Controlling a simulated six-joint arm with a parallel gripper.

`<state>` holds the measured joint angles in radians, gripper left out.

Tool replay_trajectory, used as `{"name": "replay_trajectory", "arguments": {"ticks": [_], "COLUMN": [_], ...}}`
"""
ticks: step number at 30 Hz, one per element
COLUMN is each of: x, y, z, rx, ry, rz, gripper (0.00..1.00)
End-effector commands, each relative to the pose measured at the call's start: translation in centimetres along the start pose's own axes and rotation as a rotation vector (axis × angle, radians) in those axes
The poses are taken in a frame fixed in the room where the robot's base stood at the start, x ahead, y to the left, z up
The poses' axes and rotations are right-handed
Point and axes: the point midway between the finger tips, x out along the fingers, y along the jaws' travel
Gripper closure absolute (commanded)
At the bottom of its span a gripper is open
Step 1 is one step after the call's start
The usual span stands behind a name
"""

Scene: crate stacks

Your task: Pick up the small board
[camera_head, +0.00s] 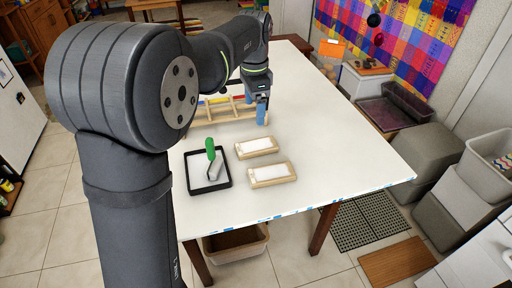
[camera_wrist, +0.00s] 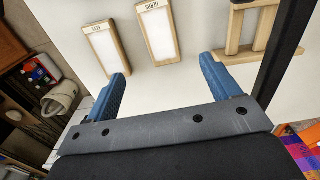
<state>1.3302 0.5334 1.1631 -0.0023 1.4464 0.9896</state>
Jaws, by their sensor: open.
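Two similar light-wood boards with white panels lie flat on the table, a far one (camera_head: 257,147) and a near one (camera_head: 270,174). They also show in the wrist view, one at left (camera_wrist: 105,45) and one in the middle (camera_wrist: 158,32). The far one looks slightly smaller, but I cannot tell for sure which is the small board. My gripper (camera_head: 261,113) is over the table, beyond both boards, at the wooden rack's right end. Its blue fingers (camera_wrist: 163,72) are apart with nothing between them.
A wooden slatted rack (camera_head: 222,117) stands just left of my gripper; part of it shows in the wrist view (camera_wrist: 245,30). A black tray (camera_head: 190,192) with a green-handled roller (camera_head: 211,150) lies left of the boards. The table's right side (camera_head: 350,150) is clear.

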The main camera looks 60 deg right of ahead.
Motion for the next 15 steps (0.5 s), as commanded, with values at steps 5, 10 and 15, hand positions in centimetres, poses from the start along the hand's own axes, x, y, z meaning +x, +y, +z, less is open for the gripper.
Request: {"name": "replay_trajectory", "arguments": {"ticks": [5, 10, 15], "x": [4.1, 7.2, 8.6], "y": [0.1, 0.0, 0.0], "z": [0.0, 0.0, 0.0], "rx": [0.0, 0.0, 0.0], "ry": [-0.003, -0.002, -0.001], "rz": [0.002, 0.0, -0.002], "gripper": [0.18, 0.18, 0.18]}}
